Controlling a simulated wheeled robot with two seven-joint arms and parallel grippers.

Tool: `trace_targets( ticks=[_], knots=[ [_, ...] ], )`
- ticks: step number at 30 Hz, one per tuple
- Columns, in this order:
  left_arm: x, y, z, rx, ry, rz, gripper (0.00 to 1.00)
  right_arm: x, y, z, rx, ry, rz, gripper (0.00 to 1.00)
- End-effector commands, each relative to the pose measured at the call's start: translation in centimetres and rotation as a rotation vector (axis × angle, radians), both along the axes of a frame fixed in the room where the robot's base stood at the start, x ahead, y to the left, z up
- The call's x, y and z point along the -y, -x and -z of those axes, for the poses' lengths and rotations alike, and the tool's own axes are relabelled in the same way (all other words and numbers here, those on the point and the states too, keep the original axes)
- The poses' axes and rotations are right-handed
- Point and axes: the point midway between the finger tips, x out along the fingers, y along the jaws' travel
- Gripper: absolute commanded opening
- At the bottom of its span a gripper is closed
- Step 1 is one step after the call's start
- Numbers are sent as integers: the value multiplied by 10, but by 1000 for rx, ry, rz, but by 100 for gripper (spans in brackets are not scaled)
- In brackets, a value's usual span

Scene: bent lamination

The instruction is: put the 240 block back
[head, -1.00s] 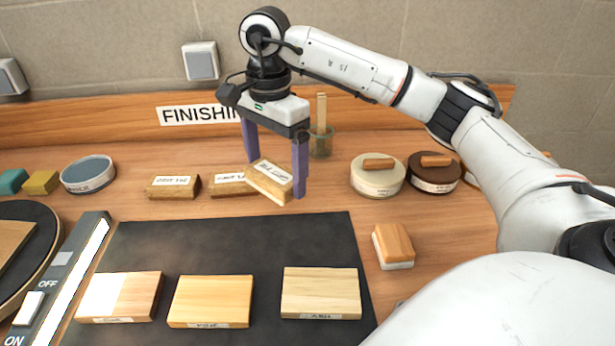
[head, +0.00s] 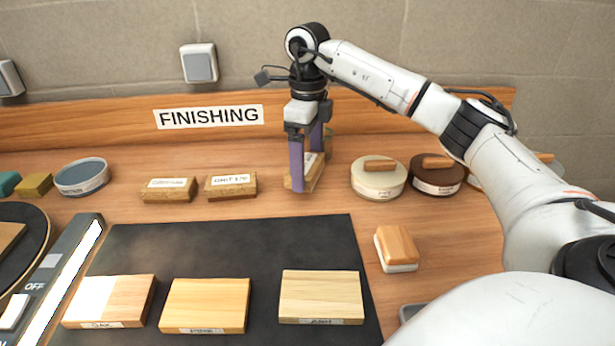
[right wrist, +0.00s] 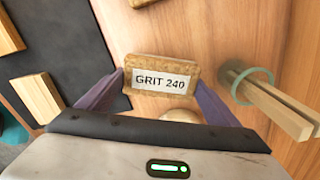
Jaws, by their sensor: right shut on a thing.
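The 240 block (right wrist: 160,71) is a cork-coloured sanding block with a white label reading GRIT 240 in the right wrist view. My right gripper (right wrist: 160,85) is shut on it, one purple finger at each end. In the head view my right gripper (head: 307,180) holds the block (head: 311,172) at the back of the bench, right of the other two blocks. A finger hides part of it there, and I cannot tell whether it touches the bench. Two similar labelled blocks, the left one (head: 168,190) and the middle one (head: 231,186), lie on the bench. My left gripper is not in view.
A glass jar with wooden sticks (right wrist: 245,85) stands close beside the held block. A cream tin (head: 378,180) and a brown tin (head: 436,176) stand to the right. A dark mat (head: 230,245) with three wood samples lies in front. A wood-topped block (head: 396,247) sits right of the mat.

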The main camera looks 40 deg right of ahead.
Motion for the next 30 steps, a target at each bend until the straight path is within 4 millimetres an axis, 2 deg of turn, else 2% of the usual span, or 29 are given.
trace_targets(
  ticks=[8,19,20,22,30],
  knots=[
    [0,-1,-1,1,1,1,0,0,1,35,-4,2,-1,64],
    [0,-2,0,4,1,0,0,0,1,40,-1,0,-2,64],
    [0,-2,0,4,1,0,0,0,1,40,-1,0,-2,87],
    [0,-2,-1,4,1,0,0,0,0,40,-1,0,-2,99],
    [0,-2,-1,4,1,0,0,0,0,37,-1,0,-2,100]
  ],
)
